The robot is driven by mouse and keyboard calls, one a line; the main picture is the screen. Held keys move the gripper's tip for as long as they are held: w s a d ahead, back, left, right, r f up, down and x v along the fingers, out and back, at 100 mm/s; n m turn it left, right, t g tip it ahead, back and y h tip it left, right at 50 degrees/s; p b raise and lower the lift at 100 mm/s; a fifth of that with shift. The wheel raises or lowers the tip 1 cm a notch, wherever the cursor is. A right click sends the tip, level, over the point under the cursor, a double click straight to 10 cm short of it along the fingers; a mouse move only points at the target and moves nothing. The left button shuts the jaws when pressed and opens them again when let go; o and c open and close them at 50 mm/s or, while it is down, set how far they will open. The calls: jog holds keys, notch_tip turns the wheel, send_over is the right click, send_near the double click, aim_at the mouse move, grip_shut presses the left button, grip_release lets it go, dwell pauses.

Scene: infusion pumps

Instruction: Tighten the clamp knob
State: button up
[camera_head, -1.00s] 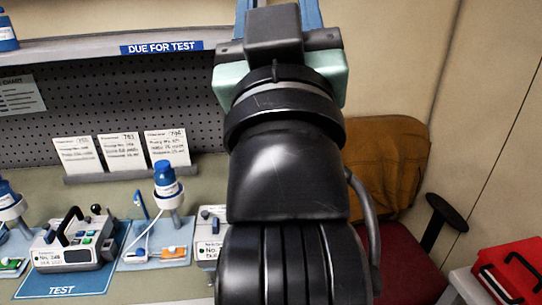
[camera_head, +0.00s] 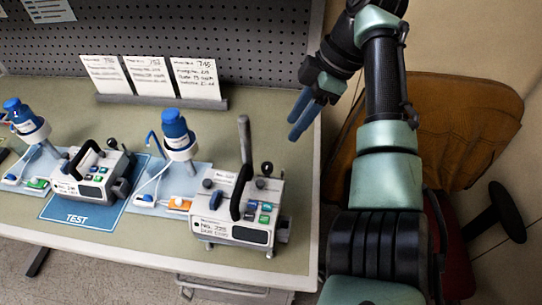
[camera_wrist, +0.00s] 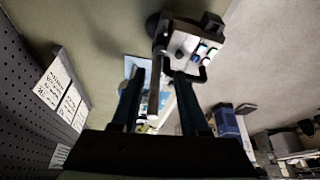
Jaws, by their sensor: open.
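A white pump (camera_head: 232,232) with a black carry handle (camera_head: 241,190) and coloured buttons stands at the right end of the bench, by an upright grey pole (camera_head: 244,140). Dark knobs show on it, one at its upper right (camera_head: 266,168); I cannot tell which is the clamp knob. My gripper (camera_head: 299,118) is open and empty, above the bench's right edge, up and right of the pump and apart from it. In the wrist view the pump (camera_wrist: 187,45) lies beyond my open blue fingers (camera_wrist: 160,80), with a dark round part (camera_wrist: 153,25) at its left.
A second pump (camera_head: 92,178) stands on the blue TEST mat (camera_head: 75,215). Blue-capped bottles (camera_head: 177,130) on stands are left of the pump. Cards (camera_head: 146,78) lean before the pegboard (camera_head: 200,40). A brown-backed chair (camera_head: 470,120) is right of the bench.

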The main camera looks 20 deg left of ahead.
aim_at(268, 165)
jog(key=p+x, duration=0.1)
jog(key=x, duration=1.2)
jog(key=shift+p, duration=0.3)
grip_shut()
